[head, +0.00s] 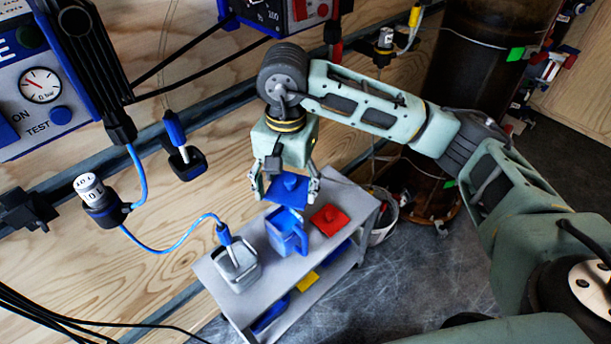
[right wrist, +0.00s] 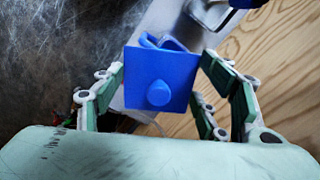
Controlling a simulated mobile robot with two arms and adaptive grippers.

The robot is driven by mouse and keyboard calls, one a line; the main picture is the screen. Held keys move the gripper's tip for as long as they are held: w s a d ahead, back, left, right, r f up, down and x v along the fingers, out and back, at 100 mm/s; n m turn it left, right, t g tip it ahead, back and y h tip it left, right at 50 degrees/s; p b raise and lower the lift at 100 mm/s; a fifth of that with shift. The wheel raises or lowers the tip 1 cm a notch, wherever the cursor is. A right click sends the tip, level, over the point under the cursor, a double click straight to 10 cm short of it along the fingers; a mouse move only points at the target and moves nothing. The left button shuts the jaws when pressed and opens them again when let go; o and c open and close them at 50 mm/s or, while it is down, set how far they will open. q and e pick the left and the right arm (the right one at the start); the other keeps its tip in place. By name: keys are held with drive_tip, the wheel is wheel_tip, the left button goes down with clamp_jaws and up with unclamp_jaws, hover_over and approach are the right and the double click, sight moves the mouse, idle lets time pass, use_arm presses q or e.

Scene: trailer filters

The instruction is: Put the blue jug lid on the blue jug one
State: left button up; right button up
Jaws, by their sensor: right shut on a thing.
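The blue jug lid (head: 288,189) is a square blue plate with a round knob. My right gripper (head: 286,192) is shut on it by its edges and holds it above the blue jug (head: 287,233). In the right wrist view the lid (right wrist: 161,79) sits between the fingers of the gripper (right wrist: 161,82), knob facing the camera. The jug (right wrist: 165,42) shows only in part behind the lid, with most of it hidden. In the head view the jug stands upright on the grey cart, its handle toward the right front. My left gripper is not in view.
A red lid (head: 329,219) lies on the grey cart (head: 294,266) right of the jug. A grey container (head: 237,264) with a blue-hosed probe stands at its left. Yellow and blue items lie on the lower shelf. Wall instruments and cables hang behind.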

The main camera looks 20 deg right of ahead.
sight(276, 186)
drive_tip(key=w+f+m, duration=0.1)
drive_tip(key=f, duration=0.1)
drive_tip(key=w+a+f+m, duration=0.1)
drive_tip(key=f+m, duration=0.1)
drive_tip(key=w+f+m+p, duration=0.1)
drive_tip(key=m, duration=0.1)
drive_tip(key=shift+w+a+f, duration=0.2)
drive_tip(key=shift+a+f, duration=0.05)
drive_tip(key=shift+f, duration=0.15)
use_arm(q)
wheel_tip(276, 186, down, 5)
use_arm(e)
drive_tip(key=shift+w+f+m, duration=0.15)
drive_tip(key=shift+f+m, duration=0.15)
drive_tip(key=shift+f, duration=0.2)
use_arm(q)
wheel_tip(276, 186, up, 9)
drive_tip(key=b, duration=0.2)
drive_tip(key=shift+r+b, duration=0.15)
drive_tip(key=shift+b, duration=0.15)
use_arm(e)
drive_tip(key=shift+f, duration=2.3)
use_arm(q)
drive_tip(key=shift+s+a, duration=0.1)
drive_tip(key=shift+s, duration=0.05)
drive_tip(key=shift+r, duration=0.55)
use_arm(e)
drive_tip(key=shift+f, duration=0.15)
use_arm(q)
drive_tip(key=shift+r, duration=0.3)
